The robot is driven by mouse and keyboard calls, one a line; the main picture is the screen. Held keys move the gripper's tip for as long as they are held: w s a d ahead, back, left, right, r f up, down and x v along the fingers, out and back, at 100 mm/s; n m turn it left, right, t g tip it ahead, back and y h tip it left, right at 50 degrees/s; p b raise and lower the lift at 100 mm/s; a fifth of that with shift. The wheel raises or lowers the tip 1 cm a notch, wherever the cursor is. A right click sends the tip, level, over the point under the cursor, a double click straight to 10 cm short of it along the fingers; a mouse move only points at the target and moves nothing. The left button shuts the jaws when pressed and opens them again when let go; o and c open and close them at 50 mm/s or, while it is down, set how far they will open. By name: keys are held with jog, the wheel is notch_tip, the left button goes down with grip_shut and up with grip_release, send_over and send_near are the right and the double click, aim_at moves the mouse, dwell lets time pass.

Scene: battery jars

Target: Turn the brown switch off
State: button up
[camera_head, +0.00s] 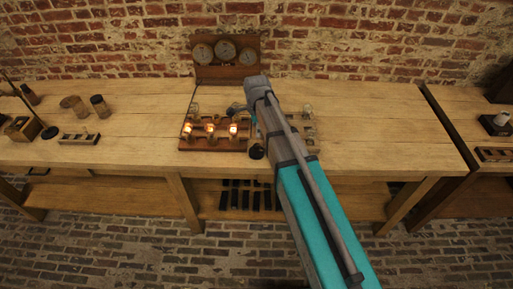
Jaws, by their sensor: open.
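A brown wooden rack (214,144) stands on the workbench, with three lit, glowing bulbs or jars along its front. I cannot pick out the brown switch for certain; small parts on and around the rack are too small to tell apart. My gripper (257,152) shows as a small dark shape at the rack's right front edge, below my wrist, and is open. Nothing is seen held in it. My grey and teal arm reaches in from the lower right and hides the area right of the rack. Whether my gripper touches anything cannot be told.
A wooden panel with three round gauges (225,52) stands behind the rack. Glass jars (308,112) stand right of my arm. Dark jars (100,106) and a small rack (79,138) stand at left. The bench (390,125) is clear at right.

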aim_at(257, 145)
jog(key=shift+f+b, duration=4.15)
jog(key=shift+f, duration=0.3)
grip_shut()
